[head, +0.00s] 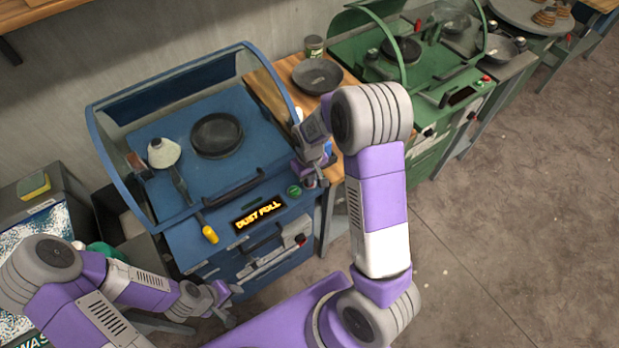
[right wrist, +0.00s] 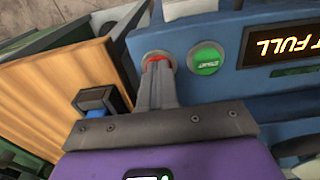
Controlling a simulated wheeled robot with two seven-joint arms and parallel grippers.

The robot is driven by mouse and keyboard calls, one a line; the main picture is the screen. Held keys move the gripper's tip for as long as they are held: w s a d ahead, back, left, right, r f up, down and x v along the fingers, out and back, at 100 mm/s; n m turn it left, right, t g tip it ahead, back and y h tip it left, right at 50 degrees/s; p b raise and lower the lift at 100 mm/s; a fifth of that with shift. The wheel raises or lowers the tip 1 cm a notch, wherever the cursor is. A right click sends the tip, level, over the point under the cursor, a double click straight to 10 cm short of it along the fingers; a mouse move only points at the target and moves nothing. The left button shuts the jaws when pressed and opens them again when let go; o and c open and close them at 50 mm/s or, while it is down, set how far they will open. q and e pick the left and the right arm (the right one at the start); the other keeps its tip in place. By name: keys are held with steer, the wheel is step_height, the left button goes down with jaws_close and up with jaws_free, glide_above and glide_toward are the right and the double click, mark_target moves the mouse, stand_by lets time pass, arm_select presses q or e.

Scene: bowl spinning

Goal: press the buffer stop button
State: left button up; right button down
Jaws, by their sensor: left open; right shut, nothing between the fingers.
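The blue buffer machine (head: 185,235) has a lit display reading "DUST FULL" (head: 258,213); it shows partly in the right wrist view (right wrist: 285,45). A round green button (right wrist: 206,59) sits beside the display and also shows in the head view (head: 294,191). The red stop button (right wrist: 157,56) is next to the green one. My right gripper (right wrist: 156,68) is shut and empty, its fingertips over the red button and covering much of it. I cannot tell whether they touch or press it. My left gripper (head: 222,301) is open and empty, low before the machine's front.
A raised clear hood (head: 175,85) stands over the blue machine, with a black wheel (head: 217,135) under it. A wooden table (head: 262,84) with a dark bowl (head: 317,75) is to the right, then a green machine (head: 440,70). The floor at right is clear.

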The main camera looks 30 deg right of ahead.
steer(key=shift+s+p, duration=0.2)
steer(key=shift+p, duration=0.35)
step_height(320, 180, up, 5)
steer(key=p, duration=0.3)
steer(key=shift+w+f, duration=0.15)
steer(key=shift+f, duration=0.05)
step_height(320, 180, up, 10)
steer(key=shift+f+p, duration=0.25)
steer(key=shift+p, duration=0.2)
